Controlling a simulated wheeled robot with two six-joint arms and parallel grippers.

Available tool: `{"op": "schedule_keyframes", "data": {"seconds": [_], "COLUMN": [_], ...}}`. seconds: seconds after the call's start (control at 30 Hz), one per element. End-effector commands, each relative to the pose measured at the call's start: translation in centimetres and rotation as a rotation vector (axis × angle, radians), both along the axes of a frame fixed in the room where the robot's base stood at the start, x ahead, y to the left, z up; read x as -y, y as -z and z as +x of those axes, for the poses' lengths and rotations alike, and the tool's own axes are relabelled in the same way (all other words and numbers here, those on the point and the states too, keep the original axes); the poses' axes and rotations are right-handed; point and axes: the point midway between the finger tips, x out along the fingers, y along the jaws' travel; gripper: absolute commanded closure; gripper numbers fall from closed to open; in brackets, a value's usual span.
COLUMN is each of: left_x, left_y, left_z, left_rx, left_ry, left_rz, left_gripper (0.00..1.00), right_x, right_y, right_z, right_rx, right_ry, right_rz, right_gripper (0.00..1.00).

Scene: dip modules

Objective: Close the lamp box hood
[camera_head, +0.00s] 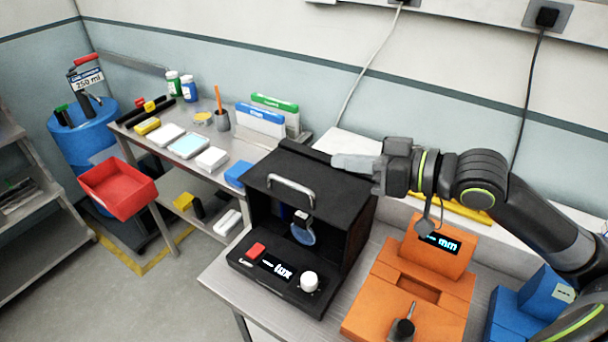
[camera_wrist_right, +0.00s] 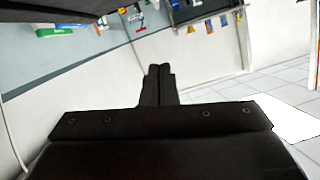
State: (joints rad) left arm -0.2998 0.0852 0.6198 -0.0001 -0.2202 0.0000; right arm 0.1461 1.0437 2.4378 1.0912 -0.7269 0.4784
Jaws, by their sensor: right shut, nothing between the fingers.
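The black lamp box (camera_head: 355,225) stands on the metal bench. Its front is open, and a round lens shows inside above the control panel (camera_head: 275,268). The black hood (camera_head: 330,184) with a metal handle (camera_head: 291,188) lies over the top, clear of the opening. My right gripper (camera_head: 337,162) is shut and empty at the hood's back right edge; I cannot tell whether it touches. In the right wrist view its closed fingers (camera_wrist_right: 158,72) point ahead, and a dark panel edge (camera_wrist_right: 60,10) shows at the top left. My left gripper is out of view.
An orange device (camera_head: 415,300) with a lit display stands right of the lamp box. A blue block (camera_head: 545,290) is at the far right. A side table with binders (camera_head: 262,120) and small boxes stands behind left. A red bin (camera_head: 118,190) and blue drum are at the left.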

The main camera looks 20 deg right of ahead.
Motion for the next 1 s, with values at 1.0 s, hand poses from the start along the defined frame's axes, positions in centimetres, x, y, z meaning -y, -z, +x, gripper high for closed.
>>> {"op": "schedule_keyframes", "data": {"seconds": [1.0], "left_x": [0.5], "left_y": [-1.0], "left_z": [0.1], "left_rx": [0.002], "left_ry": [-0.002], "left_rz": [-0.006], "left_gripper": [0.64], "right_x": [-5.3], "right_y": [1.6], "right_z": [5.8], "right_rx": [-0.003], "right_ry": [-0.004], "right_rz": [0.004], "right_gripper": [1.0]}}
